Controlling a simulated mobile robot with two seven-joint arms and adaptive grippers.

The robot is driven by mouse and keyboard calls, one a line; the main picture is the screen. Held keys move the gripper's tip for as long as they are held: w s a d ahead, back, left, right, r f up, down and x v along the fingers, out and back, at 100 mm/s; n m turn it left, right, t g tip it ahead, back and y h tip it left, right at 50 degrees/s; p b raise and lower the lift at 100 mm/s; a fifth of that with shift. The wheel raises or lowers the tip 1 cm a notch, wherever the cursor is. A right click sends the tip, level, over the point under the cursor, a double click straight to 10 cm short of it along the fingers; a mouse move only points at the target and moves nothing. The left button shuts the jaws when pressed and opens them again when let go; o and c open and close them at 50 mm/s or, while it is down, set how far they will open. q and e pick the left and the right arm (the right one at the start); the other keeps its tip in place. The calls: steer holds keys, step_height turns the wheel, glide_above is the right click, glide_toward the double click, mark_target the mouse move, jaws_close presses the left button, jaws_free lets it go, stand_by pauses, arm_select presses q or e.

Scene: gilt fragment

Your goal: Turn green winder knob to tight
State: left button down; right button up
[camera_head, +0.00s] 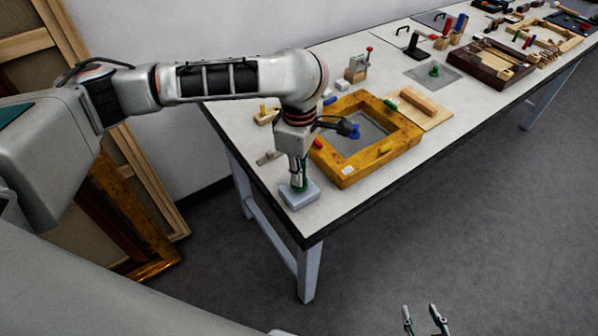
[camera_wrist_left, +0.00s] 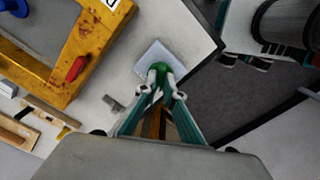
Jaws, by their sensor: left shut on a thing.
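The green winder knob (camera_head: 299,187) stands on a pale grey-blue block (camera_head: 305,197) near the table's front left corner. In the left wrist view the green knob (camera_wrist_left: 160,67) sits between my fingertips, on the pale block (camera_wrist_left: 157,52). My left gripper (camera_head: 299,183) points down over the block and is shut on the knob. Its fingers also show in the left wrist view (camera_wrist_left: 163,92). The fingers partly hide the knob, and I cannot read any mark for tight. My right gripper (camera_head: 424,322) shows at the bottom edge, away from the table, with its two fingertips apart and nothing between them.
A yellow wooden frame (camera_head: 345,179) with a grey panel lies just right of my left gripper. A small grey piece (camera_head: 269,157) lies behind the block. The table's front edge is close. A wooden board (camera_head: 424,112) and a dark tray (camera_head: 484,72) are farther right.

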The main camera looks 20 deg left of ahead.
arm_select(q)
steer(key=shift+r+m, duration=0.1)
steer(key=shift+m, duration=0.2)
steer(key=c, duration=2.2)
jaws_free()
steer(key=shift+o, duration=0.2)
step_height(320, 180, up, 12)
